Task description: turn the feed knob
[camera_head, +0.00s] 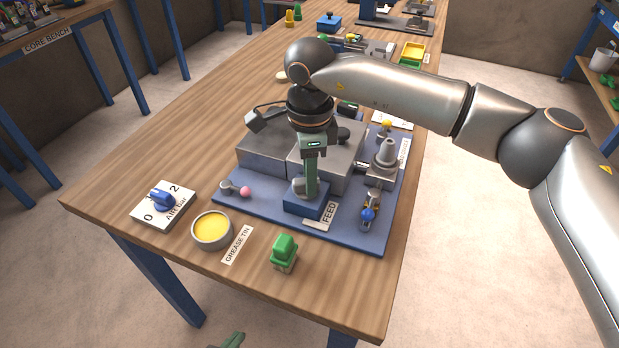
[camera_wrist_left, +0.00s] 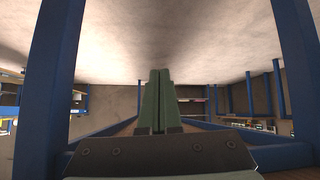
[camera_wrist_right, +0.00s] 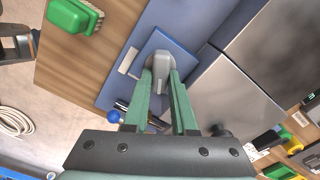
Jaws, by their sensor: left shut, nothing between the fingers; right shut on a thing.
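The feed knob (camera_head: 299,187) is a grey knob on a blue block (camera_head: 305,204) behind the FEED label (camera_head: 328,213), at the front of the mixer's blue base plate. My right gripper (camera_head: 309,189) points down over it and is shut on the knob. In the right wrist view the knob (camera_wrist_right: 159,72) sits between the green fingertips (camera_wrist_right: 160,85). My left gripper (camera_wrist_left: 154,75) is shut and empty; its fingers meet in the left wrist view. In the head view only a green tip (camera_head: 233,341) shows at the bottom edge, below the table.
A grease tin (camera_head: 212,230), a green-handled brush (camera_head: 284,252) and an AIR BAR dial (camera_head: 161,199) stand along the table's front. A pink-balled lever (camera_head: 236,189) and a blue-handled valve (camera_head: 369,212) flank the knob. The mixer's grey body (camera_head: 262,152) rises behind.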

